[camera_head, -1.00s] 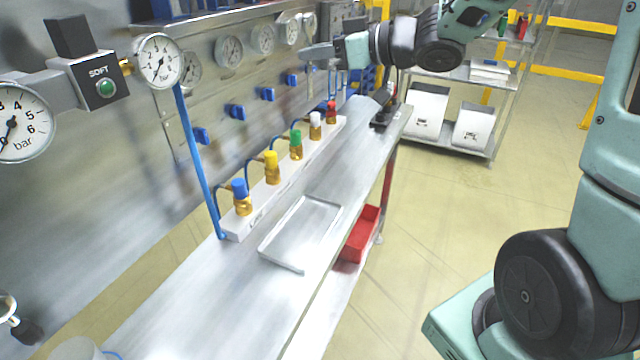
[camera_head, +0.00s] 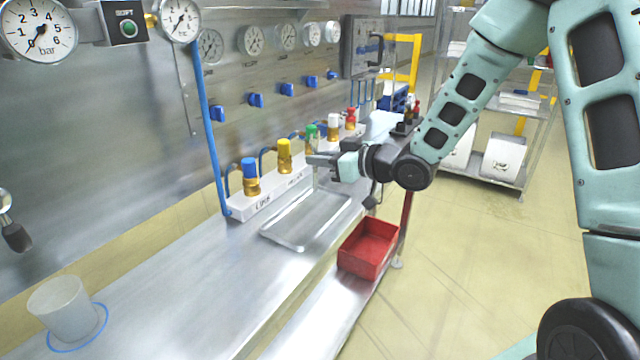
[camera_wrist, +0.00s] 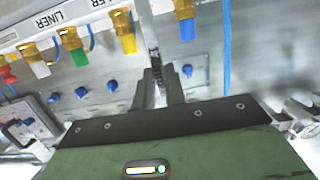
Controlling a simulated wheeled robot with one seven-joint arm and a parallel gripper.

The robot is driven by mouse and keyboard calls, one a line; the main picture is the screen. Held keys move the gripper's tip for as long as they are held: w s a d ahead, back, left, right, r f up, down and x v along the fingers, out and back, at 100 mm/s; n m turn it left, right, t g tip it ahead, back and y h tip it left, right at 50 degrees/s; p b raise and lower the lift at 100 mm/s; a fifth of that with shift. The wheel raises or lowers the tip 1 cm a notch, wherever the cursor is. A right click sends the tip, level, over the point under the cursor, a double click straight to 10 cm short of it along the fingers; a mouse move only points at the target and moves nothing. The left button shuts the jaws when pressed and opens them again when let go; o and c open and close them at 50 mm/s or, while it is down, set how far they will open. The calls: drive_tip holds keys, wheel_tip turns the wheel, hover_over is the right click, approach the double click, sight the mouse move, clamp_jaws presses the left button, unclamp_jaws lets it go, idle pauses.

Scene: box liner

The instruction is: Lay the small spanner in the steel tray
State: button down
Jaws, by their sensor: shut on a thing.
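My gripper (camera_head: 322,160) is shut on the small spanner (camera_wrist: 149,35), a narrow grey metal bar running up from between the fingers in the wrist view. The fingertips (camera_wrist: 160,82) also show there. In the head view the spanner is small and hard to make out at the fingertips; it seems to hang downward. The steel tray (camera_head: 291,246) is a shallow, rimmed rectangle on the bench and looks empty. My gripper is above the tray's far end, apart from it.
A white manifold with coloured valves, including a blue one (camera_head: 250,170) and a yellow one (camera_head: 285,153), lines the back of the bench. A red bin (camera_head: 368,250) sits lower, right of the bench. A translucent cup (camera_head: 62,308) stands front left. The bench between cup and tray is clear.

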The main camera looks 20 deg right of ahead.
sight(316, 176)
drive_tip(key=shift+f, duration=2.15)
drive_tip(key=shift+f+b, duration=0.25)
drive_tip(key=shift+b, duration=0.05)
drive_tip(key=c, duration=1.5)
unclamp_jaws()
drive_tip(key=shift+r, duration=0.1)
drive_tip(key=shift+o, duration=0.2)
drive_tip(key=shift+r, duration=0.1)
